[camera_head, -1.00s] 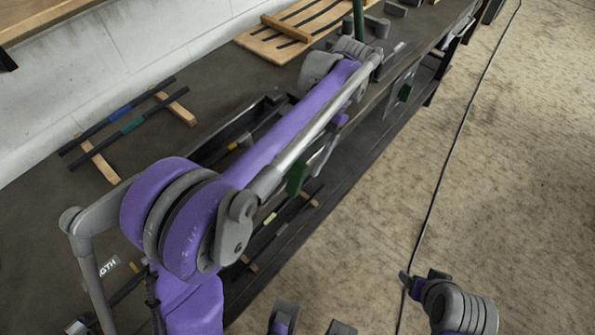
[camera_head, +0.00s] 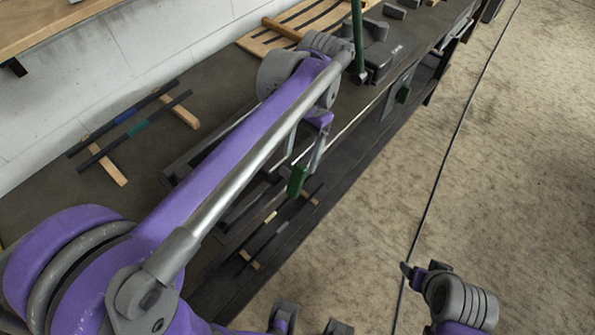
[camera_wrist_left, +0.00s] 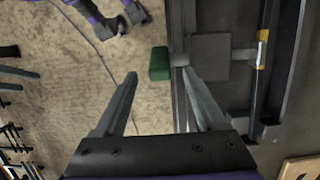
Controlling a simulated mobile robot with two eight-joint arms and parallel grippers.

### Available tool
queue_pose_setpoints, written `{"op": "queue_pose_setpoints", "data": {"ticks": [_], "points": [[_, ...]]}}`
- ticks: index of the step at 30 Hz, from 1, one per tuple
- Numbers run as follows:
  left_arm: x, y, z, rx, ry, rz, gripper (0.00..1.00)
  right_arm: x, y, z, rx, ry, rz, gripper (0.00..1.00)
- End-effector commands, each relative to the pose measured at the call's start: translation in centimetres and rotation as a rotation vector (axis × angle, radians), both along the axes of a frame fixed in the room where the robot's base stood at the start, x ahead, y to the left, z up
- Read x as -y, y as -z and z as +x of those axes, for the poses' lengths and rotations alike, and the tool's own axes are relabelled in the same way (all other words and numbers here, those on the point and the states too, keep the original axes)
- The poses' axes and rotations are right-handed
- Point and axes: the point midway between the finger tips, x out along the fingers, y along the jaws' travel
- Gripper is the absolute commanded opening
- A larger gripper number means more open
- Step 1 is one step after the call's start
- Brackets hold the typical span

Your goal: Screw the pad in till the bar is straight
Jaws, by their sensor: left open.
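The green pad (camera_head: 297,180) is a small block on the front side of the dark bench. It also shows in the left wrist view (camera_wrist_left: 160,64), beside a grey plate on the bench edge. My left gripper (camera_head: 304,150) is open just above it; in the left wrist view its fingers (camera_wrist_left: 157,72) lie either side of the pad, with no clear contact. A dark bar with a yellow mark (camera_wrist_left: 262,50) runs along the trough in the left wrist view; whether it is straight is unclear. My right gripper (camera_head: 418,273) is at lower right, its jaw state unclear.
Dark rods with blue and green bands (camera_head: 130,123) lie on wooden supports on the bench. A slatted wooden board (camera_head: 290,30) and a green post (camera_head: 357,35) stand farther back. A lower shelf holds more rods (camera_head: 272,228). Open floor (camera_head: 520,170) lies to the right.

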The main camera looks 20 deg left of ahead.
Motion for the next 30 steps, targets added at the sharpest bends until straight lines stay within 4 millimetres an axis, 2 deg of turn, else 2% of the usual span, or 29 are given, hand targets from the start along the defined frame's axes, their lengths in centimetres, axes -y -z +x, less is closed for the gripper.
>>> {"op": "queue_pose_setpoints", "data": {"ticks": [1,4,11,17,24,30], "points": [[-0.2,-0.8,-0.7,0.056,-0.003,-0.017,0.72,0.0,-1.1,0.3,0.005,0.000,0.000,0.72],[-0.4,-1.1,-1.4,0.152,-0.004,-0.048,0.72,0.0,-2.1,0.5,0.010,0.000,0.000,0.72],[-0.5,-0.7,-2.0,0.246,-0.008,-0.075,0.72,0.0,-2.7,0.7,0.014,0.000,0.000,0.72],[-0.5,2.2,-2.0,0.246,-0.007,-0.076,0.72,0.0,-2.2,0.6,0.011,0.000,0.000,0.72],[-0.5,6.8,-1.9,0.244,-0.007,-0.075,0.72,0.0,-1.7,0.4,0.008,0.000,0.000,0.72],[-0.5,9.2,-1.9,0.244,-0.007,-0.075,0.72,0.0,-1.4,0.4,0.007,0.000,0.000,0.72]]}}
